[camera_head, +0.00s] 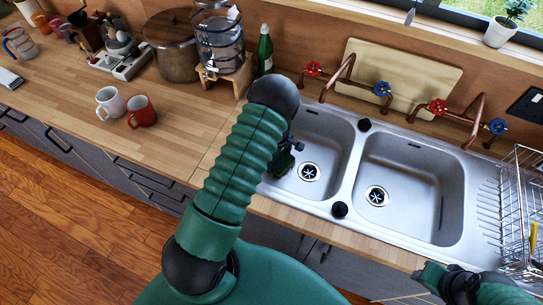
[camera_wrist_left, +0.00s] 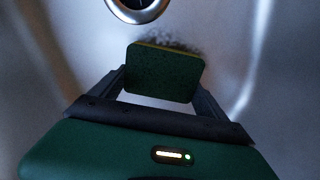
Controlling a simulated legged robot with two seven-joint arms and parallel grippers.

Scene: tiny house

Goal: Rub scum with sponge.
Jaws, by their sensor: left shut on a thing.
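My left gripper (camera_head: 290,150) reaches down into the left sink basin (camera_head: 328,137). In the left wrist view its two fingers (camera_wrist_left: 162,92) are shut on a dark green sponge (camera_wrist_left: 165,72) with a thin yellowish edge. The sponge also shows small in the head view (camera_head: 284,163). A dark speckled scum patch (camera_wrist_left: 182,44) shows on the metal just beyond the sponge's top edge; I cannot tell whether the sponge touches it. My arm hides part of this basin in the head view. My right gripper (camera_head: 436,277) is at the lower right, and its jaws are unclear.
The right basin (camera_head: 410,160) is empty except for its drain. Copper taps (camera_head: 350,80) stand behind the sink. A wire dish rack (camera_head: 520,210) is at the right edge. Two mugs, white (camera_head: 110,103) and red (camera_head: 141,111), and a green bottle (camera_head: 265,52) stand on the wooden counter.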

